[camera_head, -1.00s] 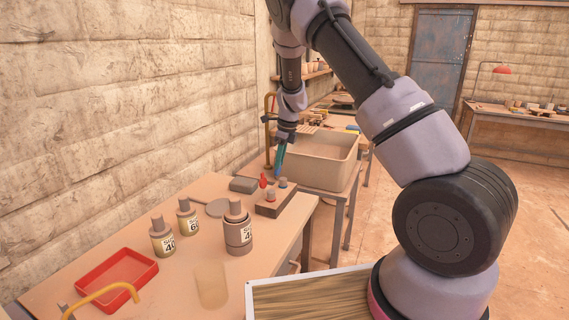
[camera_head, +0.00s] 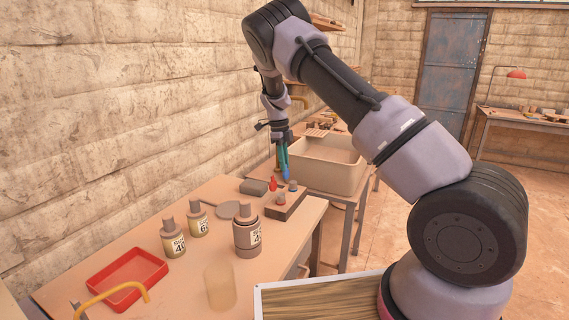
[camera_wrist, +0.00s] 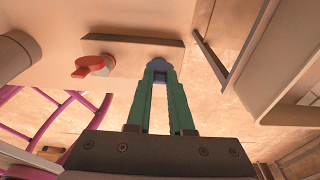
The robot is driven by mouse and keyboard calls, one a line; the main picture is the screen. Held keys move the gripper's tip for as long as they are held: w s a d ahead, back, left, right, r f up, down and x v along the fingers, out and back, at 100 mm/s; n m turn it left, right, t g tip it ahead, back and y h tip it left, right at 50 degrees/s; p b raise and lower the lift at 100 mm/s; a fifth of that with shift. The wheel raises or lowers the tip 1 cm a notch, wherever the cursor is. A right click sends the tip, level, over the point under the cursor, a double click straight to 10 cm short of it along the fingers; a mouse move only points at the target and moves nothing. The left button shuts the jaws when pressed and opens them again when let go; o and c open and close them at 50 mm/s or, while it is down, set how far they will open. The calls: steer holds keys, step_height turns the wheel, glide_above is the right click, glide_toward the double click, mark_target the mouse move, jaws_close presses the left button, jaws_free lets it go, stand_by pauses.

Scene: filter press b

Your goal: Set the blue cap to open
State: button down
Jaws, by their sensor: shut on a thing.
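The blue cap (camera_wrist: 159,65) shows at the tips of my gripper (camera_wrist: 159,73) in the wrist view, over a flat block (camera_wrist: 128,58). The two green fingers are shut on the cap, one on each side, and hide part of it. A red cap (camera_wrist: 95,65) with a lever sits on the same block, left of the blue one, and clear of my fingers.
A beige basin (camera_head: 330,178) stands just right of the block. Several labelled bottles (camera_head: 174,238) and a red tray (camera_head: 126,280) are on the near bench. A brick wall runs along the left.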

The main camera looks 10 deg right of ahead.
steer(key=shift+f, duration=0.1)
steer(key=c, duration=0.8)
jaws_free()
step_height(320, 180, up, 11)
steer(key=a, duration=0.1)
steer(key=shift+w+f, duration=0.15)
steer(key=shift+w, duration=0.25)
